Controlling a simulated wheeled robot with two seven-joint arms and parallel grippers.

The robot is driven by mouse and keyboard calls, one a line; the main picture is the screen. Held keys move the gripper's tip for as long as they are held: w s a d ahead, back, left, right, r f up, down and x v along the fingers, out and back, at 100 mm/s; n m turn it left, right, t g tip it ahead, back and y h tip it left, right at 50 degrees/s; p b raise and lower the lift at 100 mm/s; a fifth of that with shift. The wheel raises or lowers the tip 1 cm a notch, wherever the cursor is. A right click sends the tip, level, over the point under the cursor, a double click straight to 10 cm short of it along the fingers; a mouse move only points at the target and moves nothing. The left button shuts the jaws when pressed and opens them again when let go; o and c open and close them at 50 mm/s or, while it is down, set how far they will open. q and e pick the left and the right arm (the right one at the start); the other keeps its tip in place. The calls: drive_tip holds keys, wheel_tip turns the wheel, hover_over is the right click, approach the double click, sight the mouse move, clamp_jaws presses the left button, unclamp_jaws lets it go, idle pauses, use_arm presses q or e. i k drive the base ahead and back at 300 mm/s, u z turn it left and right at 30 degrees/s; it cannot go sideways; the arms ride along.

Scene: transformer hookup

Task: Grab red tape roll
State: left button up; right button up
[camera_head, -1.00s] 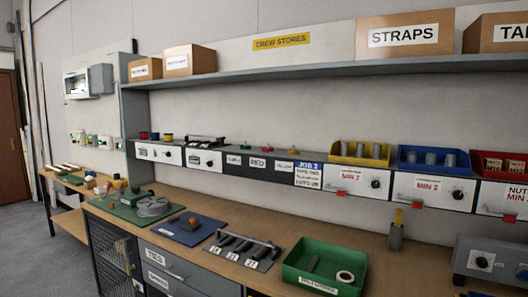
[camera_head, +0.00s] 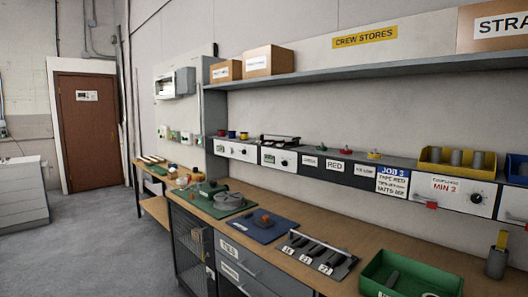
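Small coloured items stand on the ledge along the wall. A red item (camera_head: 346,151) sits above a label reading RED (camera_head: 335,166), between a green item (camera_head: 321,148) and a yellow item (camera_head: 374,154). Further left, a small red roll-like piece (camera_head: 222,133) stands beside a blue one (camera_head: 232,134) and another roll-like piece (camera_head: 244,135). All are too small to tell which is the tape roll. Neither of my grippers is in view.
A long wooden workbench (camera_head: 390,255) carries a green tray (camera_head: 370,284), a blue mat (camera_head: 284,230) and a green board with a grey reel (camera_head: 228,201). A shelf with cardboard boxes (camera_head: 268,62) hangs above. Open grey floor (camera_head: 100,240) lies left, with a brown door (camera_head: 92,130) behind.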

sight(349, 152)
drive_tip(key=u, duration=0.5)
drive_tip(key=i, duration=1.5)
drive_tip(key=z, duration=2.8)
